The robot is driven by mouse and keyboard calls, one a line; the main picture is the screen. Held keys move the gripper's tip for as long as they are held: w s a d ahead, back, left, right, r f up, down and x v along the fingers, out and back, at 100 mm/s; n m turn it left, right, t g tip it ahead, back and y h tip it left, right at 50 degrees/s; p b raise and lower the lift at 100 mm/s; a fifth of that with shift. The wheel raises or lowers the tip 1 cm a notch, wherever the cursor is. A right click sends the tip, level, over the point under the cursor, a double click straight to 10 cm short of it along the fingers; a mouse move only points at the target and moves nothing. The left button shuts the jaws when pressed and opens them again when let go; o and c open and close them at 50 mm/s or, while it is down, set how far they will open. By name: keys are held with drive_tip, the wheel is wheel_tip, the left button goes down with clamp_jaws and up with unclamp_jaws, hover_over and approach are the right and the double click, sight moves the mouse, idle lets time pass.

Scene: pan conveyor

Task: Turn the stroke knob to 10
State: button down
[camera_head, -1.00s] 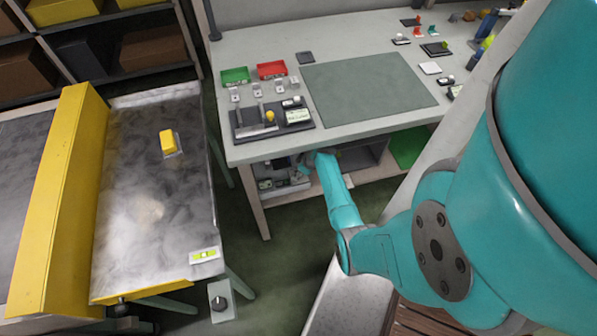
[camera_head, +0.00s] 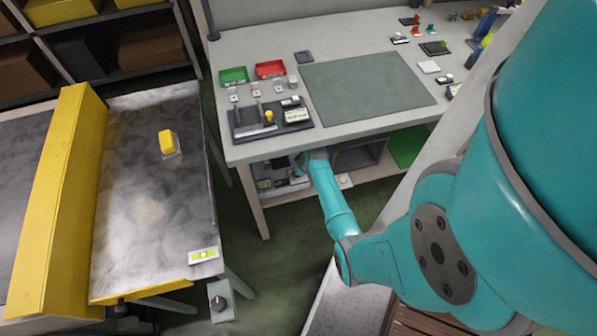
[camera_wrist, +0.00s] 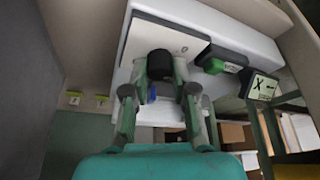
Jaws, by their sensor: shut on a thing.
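In the wrist view, a black round knob (camera_wrist: 160,64) stands on the pale top of a white device (camera_wrist: 222,38). My gripper (camera_wrist: 160,80) is shut on this knob, with one finger on each side. A small blue mark shows just below the knob, between the fingers. The scale and the knob's reading cannot be made out. In the head view, my arm reaches under the workbench; the gripper and knob are mostly hidden there.
A green-lit display (camera_wrist: 216,66) and a panel marked X (camera_wrist: 262,86) sit right of the knob. The workbench top (camera_head: 330,142) overhangs my arm. Its lower shelf (camera_head: 375,175) is close. A conveyor (camera_head: 130,240) stands left, with another knob box (camera_head: 220,300) beside it.

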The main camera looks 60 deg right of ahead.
drive_tip(key=m+g+h, duration=0.1)
drive_tip(key=m, duration=0.3)
drive_tip(key=shift+a, duration=0.1)
drive_tip(key=shift+m+g+h, duration=0.5)
drive_tip(key=shift+m+g, duration=0.1)
drive_tip(key=shift+m, duration=1.2)
drive_tip(key=c, duration=0.9)
unclamp_jaws()
drive_tip(key=shift+w, duration=0.1)
drive_tip(key=shift+c, duration=0.2)
